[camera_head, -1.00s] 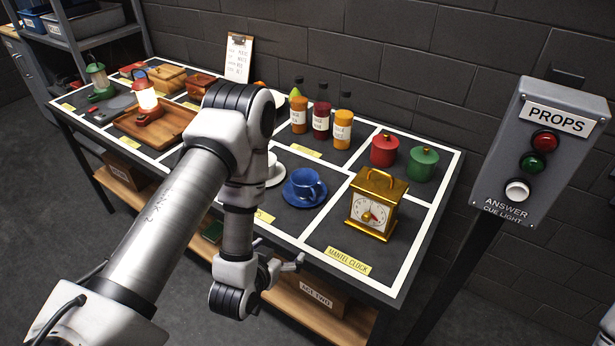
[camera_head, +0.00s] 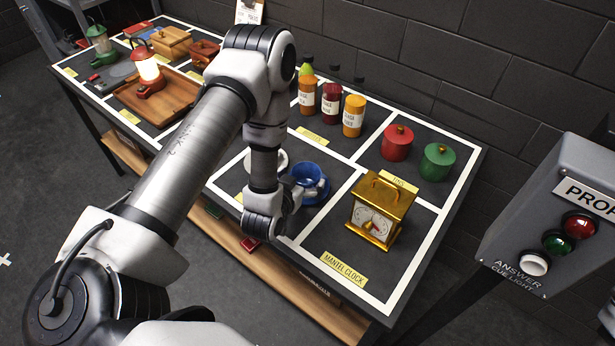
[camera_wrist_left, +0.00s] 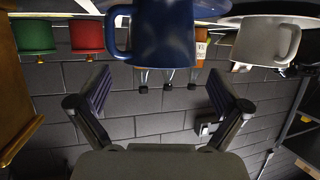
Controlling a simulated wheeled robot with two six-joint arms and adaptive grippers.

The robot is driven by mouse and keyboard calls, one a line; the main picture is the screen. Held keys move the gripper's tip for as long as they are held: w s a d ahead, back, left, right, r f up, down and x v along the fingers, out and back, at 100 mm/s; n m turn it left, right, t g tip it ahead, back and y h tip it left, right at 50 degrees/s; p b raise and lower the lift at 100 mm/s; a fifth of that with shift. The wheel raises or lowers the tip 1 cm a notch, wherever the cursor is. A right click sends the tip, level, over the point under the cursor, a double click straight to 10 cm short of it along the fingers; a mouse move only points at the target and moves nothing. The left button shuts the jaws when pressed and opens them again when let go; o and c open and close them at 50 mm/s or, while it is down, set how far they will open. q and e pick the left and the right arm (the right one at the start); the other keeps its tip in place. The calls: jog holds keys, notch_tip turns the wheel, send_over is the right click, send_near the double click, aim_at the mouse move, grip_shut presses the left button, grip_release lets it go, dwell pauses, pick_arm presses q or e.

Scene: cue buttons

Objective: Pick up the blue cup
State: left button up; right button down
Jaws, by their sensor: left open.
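The blue cup (camera_head: 306,174) sits on a blue saucer (camera_head: 317,198) in a white-lined square of the prop table. My left gripper (camera_head: 297,190) is right beside the cup, in front of it and partly hidden by my wrist. In the left wrist view, which is upside down, the blue cup (camera_wrist_left: 160,32) is large and close, with its handle on the left. My open left fingers (camera_wrist_left: 160,92) are spread to either side of the cup's line, with nothing between them. My right gripper is out of view.
A white cup (camera_wrist_left: 265,40) is next to the blue one. A gold mantel clock (camera_head: 380,210) stands right of it. Bottles (camera_head: 330,105) and red (camera_head: 397,145) and green (camera_head: 437,165) pots stand behind. A cue-light box (camera_head: 560,220) is at the right.

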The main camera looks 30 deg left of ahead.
aim_at(311, 168)
pick_arm(q)
jog(key=x, duration=0.4)
jog(key=shift+f, duration=0.2)
jog(key=shift+s+r, duration=0.15)
jog(key=shift+s, duration=0.1)
jog(key=shift+c, duration=0.7)
jog(key=c, duration=1)
jog(key=shift+o, duration=0.2)
